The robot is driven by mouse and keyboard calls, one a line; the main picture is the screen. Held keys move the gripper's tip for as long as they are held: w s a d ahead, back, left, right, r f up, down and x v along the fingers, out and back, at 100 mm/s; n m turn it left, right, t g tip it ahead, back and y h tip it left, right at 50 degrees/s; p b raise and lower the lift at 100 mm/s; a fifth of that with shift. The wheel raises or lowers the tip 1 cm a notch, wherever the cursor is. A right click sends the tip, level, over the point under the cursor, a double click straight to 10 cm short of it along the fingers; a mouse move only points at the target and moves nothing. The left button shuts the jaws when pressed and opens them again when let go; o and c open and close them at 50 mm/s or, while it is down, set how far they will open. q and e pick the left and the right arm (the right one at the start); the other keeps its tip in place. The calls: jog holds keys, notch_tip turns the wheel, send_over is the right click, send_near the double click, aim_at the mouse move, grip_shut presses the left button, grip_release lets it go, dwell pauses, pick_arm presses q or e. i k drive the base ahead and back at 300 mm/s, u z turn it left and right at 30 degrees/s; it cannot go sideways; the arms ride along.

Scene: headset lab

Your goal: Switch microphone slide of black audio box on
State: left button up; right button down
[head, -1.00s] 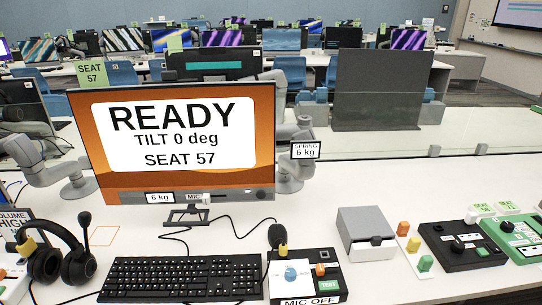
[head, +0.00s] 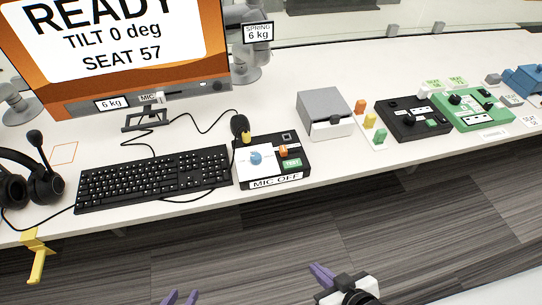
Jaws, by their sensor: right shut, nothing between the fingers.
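The black audio box (head: 272,161) sits on the white desk, right of the keyboard, with a front label reading "MIC OFF". Its top has a white panel with a blue dial (head: 256,158), a small orange slide (head: 290,150) and a green TEST button (head: 292,164). My right gripper (head: 321,275) has purple fingers, close together and empty, below the desk's front edge in the picture, apart from the box.
The keyboard (head: 153,178), headset (head: 35,180) and monitor (head: 120,50) are to the left. A dark microphone or mouse-like item (head: 240,126) is behind the box. A grey box (head: 326,112), another black box (head: 412,118) and a green box (head: 474,108) stand right. A yellow hook (head: 37,255) hangs at the front edge.

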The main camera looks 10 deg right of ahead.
aim_at(283, 151)
jog(key=k, duration=1.25)
jog(key=z, duration=0.65)
jog(key=i, duration=1.1)
jog(key=u, duration=0.55)
jog(key=i, duration=0.7)
jog(key=u, duration=0.7)
